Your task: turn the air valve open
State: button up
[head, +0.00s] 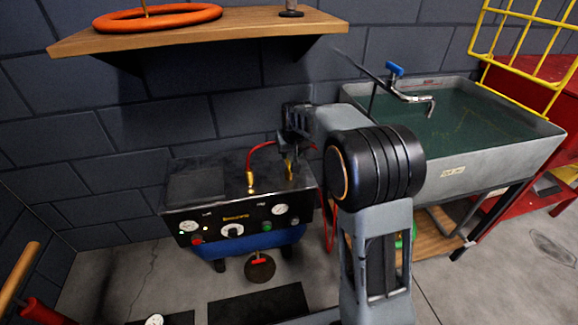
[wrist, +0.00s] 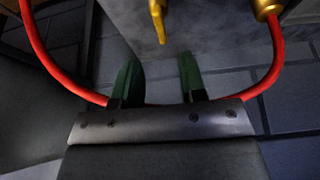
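The air valve (head: 290,168) is a small brass-yellow fitting on the right part of the compressor's dark top. In the wrist view its yellow handle (wrist: 158,22) hangs at the top middle, in line with the gap between my fingers and beyond their tips. My gripper (head: 288,146) is just above the valve in the head view and partly covers it. In the wrist view my gripper (wrist: 160,62) is open, with two dark green fingers apart and nothing between them. I cannot tell the valve's exact setting.
A red hose (head: 262,146) rises from a brass fitting (head: 250,182) on the compressor (head: 195,185) and passes by my gripper. In the wrist view the hose (wrist: 272,75) bends on both sides of my fingers. A wooden shelf (head: 200,38) is above; a water-filled sink (head: 480,165) stands right.

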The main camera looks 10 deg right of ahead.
aim_at(289, 164)
jog(key=b+x, duration=0.2)
jog(key=x, duration=0.5)
jog(key=shift+f, duration=0.2)
grip_shut()
